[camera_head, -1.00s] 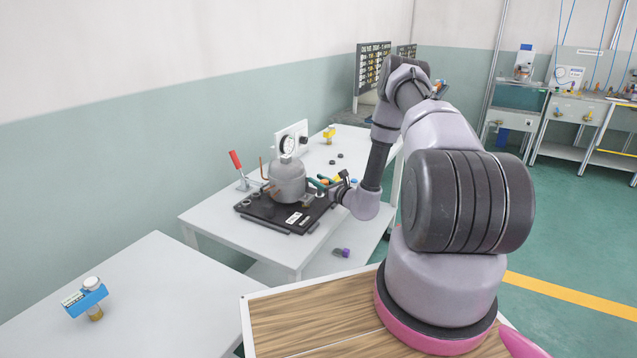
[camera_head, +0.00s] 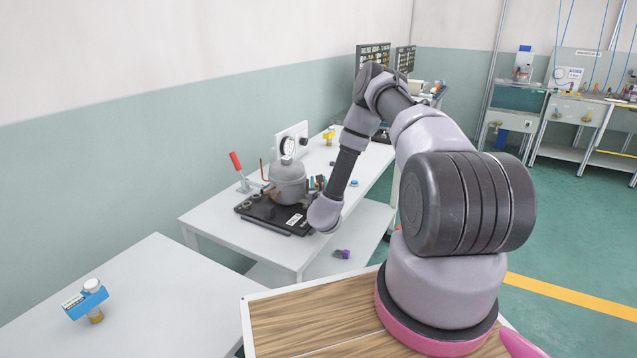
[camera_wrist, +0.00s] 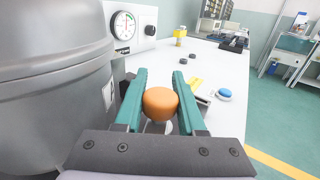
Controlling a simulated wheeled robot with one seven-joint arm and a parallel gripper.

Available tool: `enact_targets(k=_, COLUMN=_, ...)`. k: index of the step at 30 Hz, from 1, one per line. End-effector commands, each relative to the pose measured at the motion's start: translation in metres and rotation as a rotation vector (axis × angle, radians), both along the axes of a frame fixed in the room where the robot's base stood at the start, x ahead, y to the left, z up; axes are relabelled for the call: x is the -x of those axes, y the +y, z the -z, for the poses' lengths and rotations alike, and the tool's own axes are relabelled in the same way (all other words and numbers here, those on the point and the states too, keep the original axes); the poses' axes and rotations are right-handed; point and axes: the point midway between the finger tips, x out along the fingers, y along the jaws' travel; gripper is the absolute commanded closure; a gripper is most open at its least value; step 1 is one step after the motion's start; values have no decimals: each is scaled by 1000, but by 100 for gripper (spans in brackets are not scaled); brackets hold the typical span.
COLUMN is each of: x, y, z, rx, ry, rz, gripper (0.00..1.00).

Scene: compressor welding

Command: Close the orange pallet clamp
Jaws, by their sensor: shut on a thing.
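The orange clamp handle (camera_wrist: 160,103) shows its rounded end in the wrist view, between the two green fingers of my gripper (camera_wrist: 160,95). The gripper is shut on it. Metal parts behind the handle are mostly hidden by the fingers. In the head view the fingers (camera_head: 317,183) show only in part to the right of the compressor, and my arm hides the orange clamp. The grey compressor (camera_head: 288,182) stands on the black pallet (camera_head: 265,220); its body also fills the left of the wrist view (camera_wrist: 50,95).
A red-handled clamp (camera_head: 237,166) stands upright at the pallet's left rear. A gauge panel (camera_head: 291,141) is behind the compressor. A blue button (camera_head: 354,183) and small dark pieces lie on the white table (camera_head: 350,160).

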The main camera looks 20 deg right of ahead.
Motion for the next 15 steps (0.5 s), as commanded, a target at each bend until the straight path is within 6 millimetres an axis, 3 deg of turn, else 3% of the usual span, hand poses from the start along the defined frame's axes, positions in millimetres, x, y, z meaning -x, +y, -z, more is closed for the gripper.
enact_targets(k=13, x=0, y=2, z=1, rx=-1, ry=1, rz=3, gripper=100)
enact_targets(k=14, x=0, y=2, z=1, rx=-1, ry=1, rz=3, gripper=50)
enact_targets(k=15, x=0, y=2, z=1, rx=-1, ry=1, rz=3, gripper=34)
